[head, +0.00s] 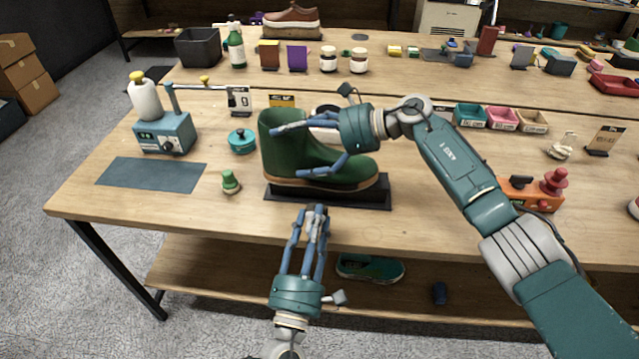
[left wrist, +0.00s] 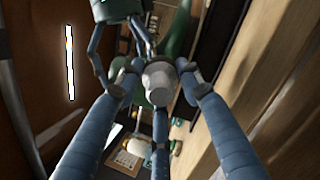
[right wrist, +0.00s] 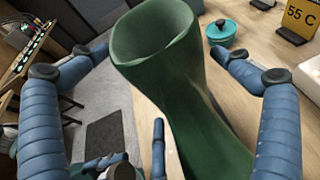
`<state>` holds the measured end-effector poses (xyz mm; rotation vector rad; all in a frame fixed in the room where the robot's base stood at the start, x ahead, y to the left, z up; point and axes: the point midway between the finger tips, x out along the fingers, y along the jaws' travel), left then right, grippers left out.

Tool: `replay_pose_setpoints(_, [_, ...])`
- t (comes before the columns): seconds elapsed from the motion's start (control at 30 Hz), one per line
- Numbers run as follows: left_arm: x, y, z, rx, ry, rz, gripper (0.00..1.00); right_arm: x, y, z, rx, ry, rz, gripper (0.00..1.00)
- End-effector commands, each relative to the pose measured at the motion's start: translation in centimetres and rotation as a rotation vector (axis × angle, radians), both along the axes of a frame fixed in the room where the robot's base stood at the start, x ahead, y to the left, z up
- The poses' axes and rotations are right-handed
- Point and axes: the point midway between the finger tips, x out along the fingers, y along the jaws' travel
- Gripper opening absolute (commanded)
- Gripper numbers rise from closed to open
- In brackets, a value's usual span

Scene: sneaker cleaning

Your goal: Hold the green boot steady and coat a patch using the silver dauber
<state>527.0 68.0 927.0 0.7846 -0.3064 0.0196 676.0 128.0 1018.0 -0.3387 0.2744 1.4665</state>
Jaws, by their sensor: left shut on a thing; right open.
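The green boot (head: 285,150) stands upright on a dark flat stand (head: 375,195) near the front edge of the table, its toe to the right. My right gripper (head: 291,152) is open, with its fingers on either side of the boot's shaft. In the right wrist view the boot (right wrist: 165,75) rises between the spread fingers; contact is not clear. My left gripper (head: 313,212) is in front of the boot, low by the table edge, shut on the silver dauber (left wrist: 160,82). The dauber's far end is hard to make out.
A teal lidded pot (head: 242,143) and a small green stamp-like object (head: 230,182) stand left of the boot. A teal device with a bottle (head: 165,133) and a dark mat (head: 150,174) lie farther left. Small trays (head: 502,118) and an orange tool (head: 532,192) are to the right.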

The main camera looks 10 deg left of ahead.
Motion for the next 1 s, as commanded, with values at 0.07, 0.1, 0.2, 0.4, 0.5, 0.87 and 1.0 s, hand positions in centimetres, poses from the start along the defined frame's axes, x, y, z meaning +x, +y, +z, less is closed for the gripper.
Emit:
replay_pose_setpoints(0.07, [0.0,0.0,0.0,0.000,0.000,0.000,0.15,0.0,-1.3,0.4,-0.001,-0.001,-0.004,1.00])
replay_pose_setpoints(0.1, [0.0,0.0,0.0,0.000,0.000,0.000,0.15,0.0,-2.1,0.7,-0.002,-0.002,-0.003,1.00])
replay_pose_setpoints(0.2, [0.0,0.0,0.0,0.000,0.000,0.000,0.15,-0.2,-4.1,1.5,-0.003,-0.002,-0.005,1.00])
replay_pose_setpoints(0.4, [0.0,0.0,0.0,0.000,0.000,0.000,0.15,-0.6,-7.8,2.9,-0.005,0.001,-0.003,1.00])
replay_pose_setpoints(0.5, [0.0,0.0,0.0,0.000,0.000,0.000,0.15,-0.7,-9.1,3.5,-0.004,0.002,-0.002,1.00])
replay_pose_setpoints(0.87, [0.0,0.0,0.0,0.000,0.000,0.000,0.15,-0.9,-10.5,4.1,-0.003,0.003,0.000,1.00])
replay_pose_setpoints(1.0, [0.0,0.0,0.0,0.000,0.000,0.000,0.15,-0.9,-10.4,4.1,-0.003,0.002,0.000,1.00])
